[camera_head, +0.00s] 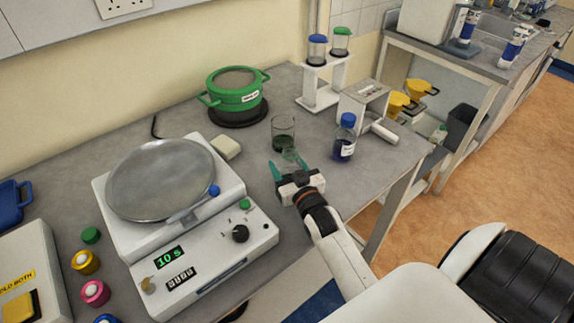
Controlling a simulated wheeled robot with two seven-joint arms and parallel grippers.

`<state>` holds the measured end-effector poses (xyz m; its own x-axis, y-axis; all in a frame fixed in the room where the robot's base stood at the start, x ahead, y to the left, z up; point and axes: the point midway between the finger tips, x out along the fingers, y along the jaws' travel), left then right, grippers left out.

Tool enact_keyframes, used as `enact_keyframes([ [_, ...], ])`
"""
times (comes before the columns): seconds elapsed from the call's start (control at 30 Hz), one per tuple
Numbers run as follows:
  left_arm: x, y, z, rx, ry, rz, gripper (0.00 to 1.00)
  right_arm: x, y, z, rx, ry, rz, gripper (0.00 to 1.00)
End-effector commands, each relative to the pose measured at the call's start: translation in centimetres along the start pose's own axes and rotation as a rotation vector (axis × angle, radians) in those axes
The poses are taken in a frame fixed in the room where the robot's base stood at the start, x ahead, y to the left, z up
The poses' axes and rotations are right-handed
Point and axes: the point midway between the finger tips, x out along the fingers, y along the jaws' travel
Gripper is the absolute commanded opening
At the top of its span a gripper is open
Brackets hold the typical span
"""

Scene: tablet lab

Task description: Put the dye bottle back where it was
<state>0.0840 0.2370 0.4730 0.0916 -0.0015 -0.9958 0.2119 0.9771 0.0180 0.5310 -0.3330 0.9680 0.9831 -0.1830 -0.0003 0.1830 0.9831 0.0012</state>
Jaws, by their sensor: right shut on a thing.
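A bottle of dark blue liquid with a blue cap and a white label (344,142), which looks like the dye bottle, stands upright on the grey bench near its right front edge. My right gripper (289,163) is left of it and apart from it. Its teal fingers are shut on a small clear greenish glass thing (290,155), whose shape is hard to make out. A clear glass beaker (283,128) with a dark bottom is just behind the fingers; I cannot tell whether it touches the held thing. My left gripper is not in view.
A balance with a round pan (161,179) stands on the left. A green pot (236,91) is at the back. A white rack with two capped jars (322,92) and a white stand (364,102) are behind the bottle. Bare bench lies between pot and rack.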

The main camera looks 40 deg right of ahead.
Motion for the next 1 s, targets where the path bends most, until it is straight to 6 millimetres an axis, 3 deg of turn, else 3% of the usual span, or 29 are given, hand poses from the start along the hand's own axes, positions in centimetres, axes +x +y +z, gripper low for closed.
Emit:
enact_keyframes([
  [0.07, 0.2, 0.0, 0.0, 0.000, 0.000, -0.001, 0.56, 0.0, 0.0, -0.2, 0.000, -0.002, 0.000, 0.25],
  [0.1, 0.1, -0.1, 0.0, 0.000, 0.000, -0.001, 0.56, 0.0, 0.0, -0.2, 0.000, 0.000, 0.000, 0.64],
  [0.2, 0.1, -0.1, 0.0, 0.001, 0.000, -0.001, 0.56, 0.0, 0.0, -0.2, 0.000, 0.000, 0.000, 0.79],
  [0.57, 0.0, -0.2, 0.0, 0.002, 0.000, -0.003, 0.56, -0.3, 0.0, 0.0, 0.000, 0.001, 0.000, 0.79],
  [0.67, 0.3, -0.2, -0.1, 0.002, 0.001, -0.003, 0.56, -1.6, 0.0, -0.2, 0.000, 0.002, 0.000, 0.79],
  [1.0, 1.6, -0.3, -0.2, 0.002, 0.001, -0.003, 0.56, -8.8, 0.0, -0.2, 0.000, 0.003, 0.000, 0.79],
])
